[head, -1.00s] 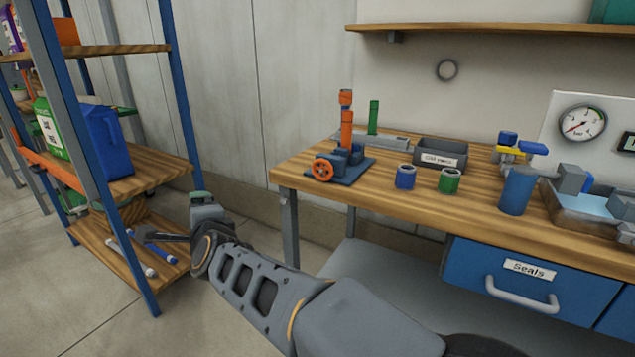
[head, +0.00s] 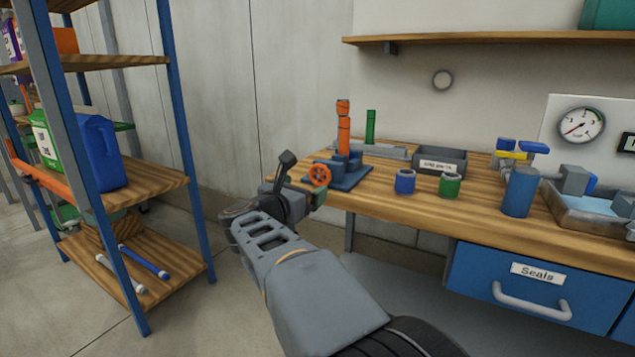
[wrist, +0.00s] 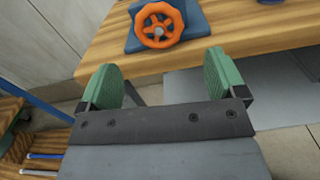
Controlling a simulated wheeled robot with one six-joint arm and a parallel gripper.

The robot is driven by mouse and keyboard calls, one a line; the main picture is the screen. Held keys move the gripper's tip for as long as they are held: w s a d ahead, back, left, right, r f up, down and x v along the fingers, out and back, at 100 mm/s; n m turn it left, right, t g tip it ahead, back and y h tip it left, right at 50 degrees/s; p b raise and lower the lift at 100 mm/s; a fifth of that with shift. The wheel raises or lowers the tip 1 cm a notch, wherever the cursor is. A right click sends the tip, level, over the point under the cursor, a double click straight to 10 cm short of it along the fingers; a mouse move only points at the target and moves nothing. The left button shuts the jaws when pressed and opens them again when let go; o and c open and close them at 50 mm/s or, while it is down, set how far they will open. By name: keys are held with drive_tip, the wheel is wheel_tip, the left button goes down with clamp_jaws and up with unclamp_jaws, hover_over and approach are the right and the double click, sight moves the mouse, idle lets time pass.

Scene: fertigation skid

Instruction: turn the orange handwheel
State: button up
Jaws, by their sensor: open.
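The orange handwheel (head: 320,175) faces out from a blue base (head: 345,179) at the left end of the wooden bench. It also shows in the wrist view (wrist: 158,25), round and spoked with a grey hub. My gripper (wrist: 159,76) is open, its two green-padded fingers apart with nothing between them. In the wrist view the handwheel lies beyond the fingertips, roughly centred between them. In the head view my gripper (head: 315,196) is at the bench's left end, close to the handwheel. I cannot tell the exact distance.
An orange pipe (head: 343,130) stands upright behind the handwheel. A blue cup (head: 405,182) and a green cup (head: 449,185) stand to the right, before a grey bin (head: 440,162). A blue shelf rack (head: 177,120) stands at the left, with open floor between.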

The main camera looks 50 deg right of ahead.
sight(318, 178)
drive_tip(key=b+x, duration=0.1)
drive_tip(key=x, duration=0.6)
drive_tip(key=shift+d, duration=0.2)
